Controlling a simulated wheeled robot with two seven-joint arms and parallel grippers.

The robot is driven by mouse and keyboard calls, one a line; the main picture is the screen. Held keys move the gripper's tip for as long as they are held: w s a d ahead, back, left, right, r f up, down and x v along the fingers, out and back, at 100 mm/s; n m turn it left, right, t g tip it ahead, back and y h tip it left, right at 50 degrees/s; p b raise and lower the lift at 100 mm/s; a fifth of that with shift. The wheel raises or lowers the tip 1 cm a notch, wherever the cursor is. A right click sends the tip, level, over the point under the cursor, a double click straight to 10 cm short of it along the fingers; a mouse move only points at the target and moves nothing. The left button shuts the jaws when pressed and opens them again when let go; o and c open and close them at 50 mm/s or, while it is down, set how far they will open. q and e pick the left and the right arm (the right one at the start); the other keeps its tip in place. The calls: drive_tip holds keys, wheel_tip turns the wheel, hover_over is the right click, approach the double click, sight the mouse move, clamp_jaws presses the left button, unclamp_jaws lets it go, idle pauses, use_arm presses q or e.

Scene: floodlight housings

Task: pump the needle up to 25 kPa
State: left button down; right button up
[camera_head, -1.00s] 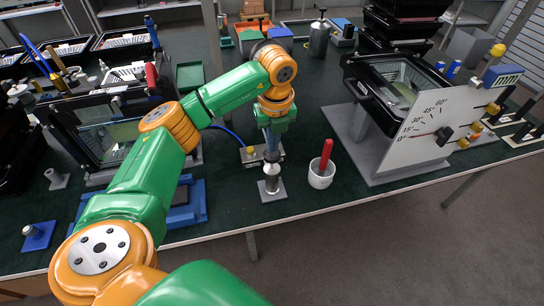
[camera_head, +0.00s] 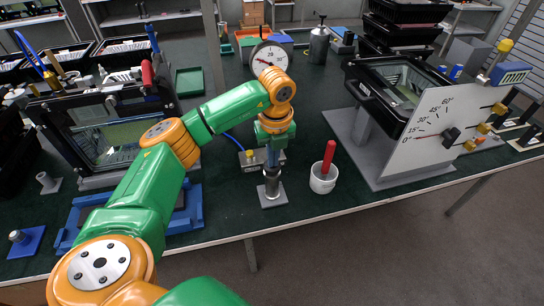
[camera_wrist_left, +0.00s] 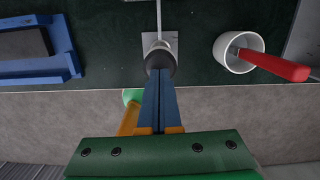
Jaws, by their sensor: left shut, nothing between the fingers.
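My left gripper (camera_head: 272,160) points straight down over a small pump (camera_head: 272,190) on a grey base plate near the table's front edge. Its blue fingers are shut together with nothing between them. In the left wrist view the fingertips (camera_wrist_left: 161,74) are at the pump's dark round top (camera_wrist_left: 160,58); I cannot tell whether they press on it. A round white dial gauge (camera_head: 268,55) stands behind the arm, with 20 and 30 readable. Part of its face is hidden by my wrist, and its needle is too small to read exactly. My right gripper is not in view.
A white cup (camera_head: 322,182) holding a red-handled tool (camera_head: 328,157) stands just right of the pump. A white angle board (camera_head: 437,125) and a floodlight housing (camera_head: 395,85) stand further right. A blue frame (camera_head: 188,220) lies left of the pump.

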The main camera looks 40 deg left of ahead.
use_arm(q)
drive_tip(key=shift+s+d+r, duration=0.15)
drive_tip(key=shift+s+d, duration=0.05)
drive_tip(key=shift+s+d+r+p, duration=0.2)
drive_tip(key=shift+s+d+p, duration=0.15)
drive_tip(key=shift+d, duration=0.2)
drive_tip(key=shift+s+d+r+p, duration=0.15)
drive_tip(key=shift+s+d+p, duration=0.1)
drive_tip(key=shift+s+d, duration=0.2)
drive_tip(key=shift+w, duration=0.1)
wheel_tip(320, 180, up, 7)
drive_tip(key=shift+s+d, duration=0.25)
drive_tip(key=shift+d, duration=0.05)
idle(0.5)
